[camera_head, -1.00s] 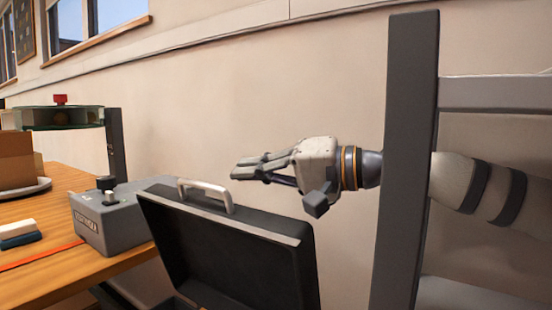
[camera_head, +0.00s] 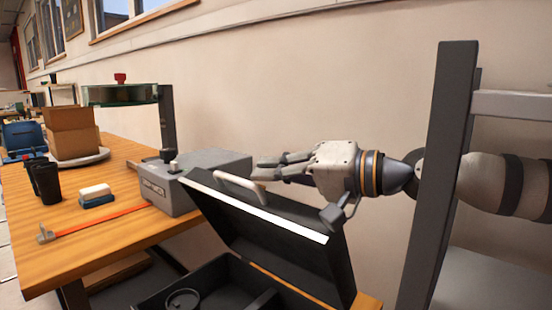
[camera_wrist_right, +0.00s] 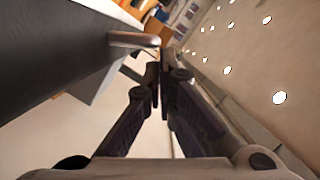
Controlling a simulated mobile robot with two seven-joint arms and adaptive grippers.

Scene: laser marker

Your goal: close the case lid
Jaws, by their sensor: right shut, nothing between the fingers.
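The black case lid (camera_head: 290,240) stands open and tilted above the case's lower part (camera_head: 215,285). The lid has a pale front edge and a light handle (camera_head: 240,189). My right gripper (camera_head: 262,168) is shut and empty, with its fingers behind and just above the lid near the handle. I cannot tell whether it touches the lid. In the right wrist view the fingers (camera_wrist_right: 160,75) are together, the handle (camera_wrist_right: 133,40) is just beyond them and the dark lid (camera_wrist_right: 60,50) fills the left. My left gripper is not in view.
A grey machine box (camera_head: 190,178) stands on the wooden table (camera_head: 100,235) beside the case. A dark cup (camera_head: 45,182), an eraser-like block (camera_head: 95,195) and cardboard boxes (camera_head: 72,132) are farther left. A dark post (camera_head: 445,180) stands by my right arm, and a wall is behind.

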